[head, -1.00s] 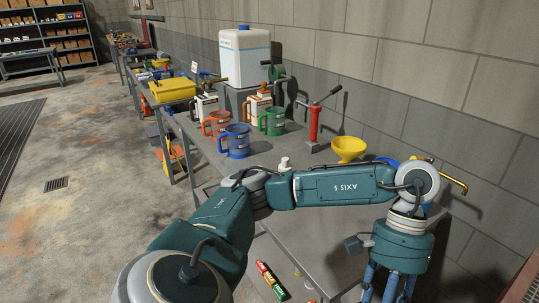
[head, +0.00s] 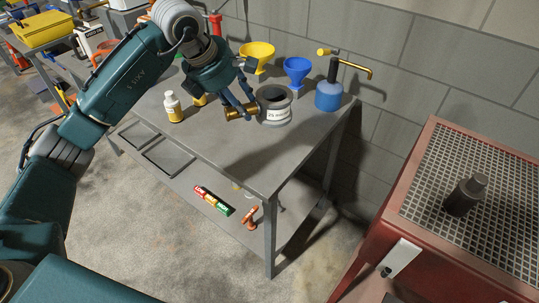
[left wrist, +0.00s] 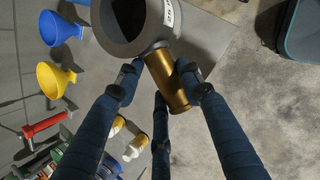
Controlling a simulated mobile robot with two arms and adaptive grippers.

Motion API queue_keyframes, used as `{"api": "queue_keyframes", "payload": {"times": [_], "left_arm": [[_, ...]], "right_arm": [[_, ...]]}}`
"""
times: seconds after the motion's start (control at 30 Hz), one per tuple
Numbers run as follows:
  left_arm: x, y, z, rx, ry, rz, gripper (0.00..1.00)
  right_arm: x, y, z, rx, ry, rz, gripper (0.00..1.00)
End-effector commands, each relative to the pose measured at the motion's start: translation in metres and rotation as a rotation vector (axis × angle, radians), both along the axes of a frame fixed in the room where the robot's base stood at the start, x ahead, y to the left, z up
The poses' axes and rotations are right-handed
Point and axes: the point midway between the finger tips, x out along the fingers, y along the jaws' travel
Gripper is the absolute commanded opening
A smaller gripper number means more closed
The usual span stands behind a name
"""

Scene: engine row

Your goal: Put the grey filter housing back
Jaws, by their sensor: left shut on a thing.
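The grey filter housing (head: 275,96) is an open round cup with a white label reading "25 m…" and a brass handle (head: 240,113) on its left side. It is upright at the bench; I cannot tell whether its base touches the top. My left gripper (head: 239,106) reaches down from the upper left, shut on the brass handle. In the left wrist view, the brass handle (left wrist: 170,88) lies between the fingers of the left gripper (left wrist: 160,80), and the housing (left wrist: 110,40) is beyond them. My right gripper is out of view.
A blue funnel (head: 297,68), yellow funnel (head: 257,53) and blue pump bottle (head: 329,95) stand behind the housing. A white bottle (head: 173,108) stands to the left. A red cabinet with a grid top (head: 420,195) is at right. The front of the bench top (head: 255,160) is clear.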

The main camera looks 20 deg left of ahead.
Motion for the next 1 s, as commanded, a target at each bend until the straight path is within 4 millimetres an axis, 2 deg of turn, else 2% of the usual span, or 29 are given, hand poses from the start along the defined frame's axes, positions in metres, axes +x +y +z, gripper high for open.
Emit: {"api": "queue_keyframes", "payload": {"times": [0.03, 0.13, 0.23, 0.37, 0.7, 0.8, 1.0], "left_arm": [[0.007, 0.002, 0.007, -0.004, -0.006, 0.059, 0.0], [0.015, 0.007, 0.01, -0.004, -0.002, 0.147, 0.0], [0.017, 0.009, 0.001, -0.003, 0.003, 0.181, 0.0], [0.016, 0.01, -0.027, -0.003, 0.008, 0.185, 0.0], [0.016, 0.009, -0.112, -0.006, 0.006, 0.183, 0.0], [0.016, 0.009, -0.13, -0.005, 0.005, 0.182, 0.0], [0.017, 0.009, -0.147, -0.005, 0.001, 0.181, 0.0]], "right_arm": [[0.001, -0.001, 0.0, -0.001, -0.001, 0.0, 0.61], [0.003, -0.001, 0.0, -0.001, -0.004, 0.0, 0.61], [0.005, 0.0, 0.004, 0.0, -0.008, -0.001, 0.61], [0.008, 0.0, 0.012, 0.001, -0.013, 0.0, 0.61], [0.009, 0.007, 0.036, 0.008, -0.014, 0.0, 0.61], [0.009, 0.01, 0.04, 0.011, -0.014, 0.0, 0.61], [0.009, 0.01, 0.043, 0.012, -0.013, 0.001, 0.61]]}}
